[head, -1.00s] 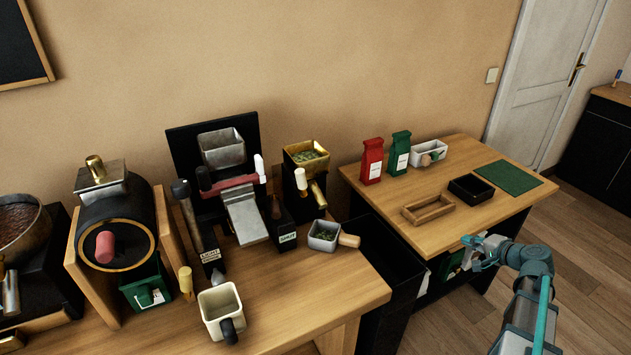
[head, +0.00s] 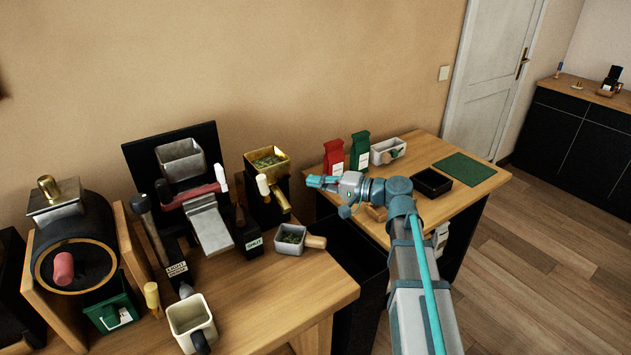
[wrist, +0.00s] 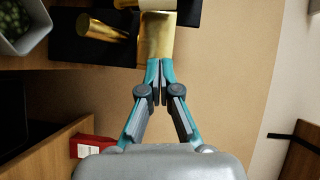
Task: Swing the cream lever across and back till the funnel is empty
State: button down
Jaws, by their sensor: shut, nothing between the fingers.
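The brass funnel (head: 267,160) on a black stand holds green leaves. A cream-knobbed lever (head: 263,186) stands at its front, with a brass spout (head: 281,200) beside it. My gripper (head: 310,182) is shut and empty, to the right of the funnel stand and apart from the lever in the head view. In the wrist view my closed fingertips (wrist: 160,68) point at a brass surface (wrist: 156,38); I cannot tell whether they touch it. The brass spout (wrist: 103,28) shows at upper left there. A grey handled container (head: 290,239) with green leaves sits below the spout.
A red bag (head: 333,156) and a green bag (head: 360,149) stand on the right table behind my arm. Left of the funnel stand are a grey hopper (head: 181,160) with a chute and a white-knobbed lever (head: 221,178). A cream cup (head: 190,318) stands at the front.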

aim_at(261, 187)
jog(key=p+x, duration=0.1)
jog(key=x, duration=0.2)
jog(key=s+p+x, duration=0.1)
jog(key=x, duration=0.2)
jog(key=s+a+p+x, duration=0.1)
jog(key=x, duration=0.2)
jog(key=shift+a, duration=0.1)
jog(key=shift+a+f, duration=0.25)
jog(key=shift+a, duration=0.2)
